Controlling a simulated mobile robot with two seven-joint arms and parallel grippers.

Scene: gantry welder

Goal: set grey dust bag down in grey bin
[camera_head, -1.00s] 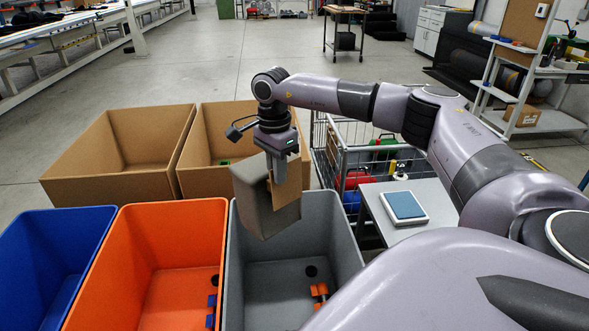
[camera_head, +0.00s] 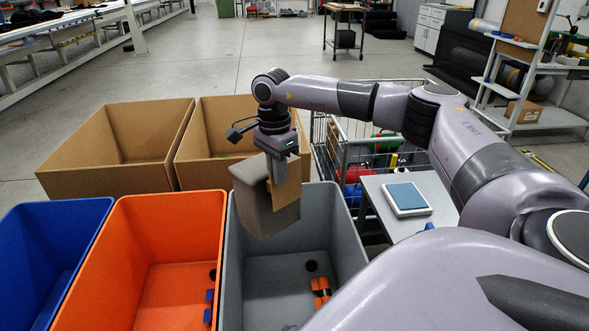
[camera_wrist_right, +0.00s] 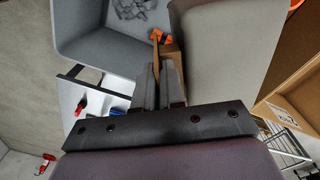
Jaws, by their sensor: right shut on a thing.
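The grey dust bag (camera_head: 262,206) is a grey boxy bag with a brown cardboard-like flange (camera_head: 287,190). My right gripper (camera_head: 277,180) is shut on the flange and holds the bag tilted over the grey bin (camera_head: 346,233), near its far left rim. In the right wrist view the right gripper (camera_wrist_right: 160,85) pinches the flange (camera_wrist_right: 168,55), with the bag (camera_wrist_right: 215,50) to the right and the grey bin (camera_wrist_right: 80,45) to the left. The bag's lower end hangs about at the bin's rim, clear of the floor inside. My left gripper is not seen.
Inside the grey bin lie an orange item (camera_head: 320,290) and a black round item (camera_head: 311,266). An orange bin (camera_head: 165,225) and a blue bin (camera_head: 45,240) stand to the left. Cardboard boxes (camera_head: 120,145) stand behind. A wire cart (camera_head: 385,150) and a small table with a scale (camera_head: 407,199) are right.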

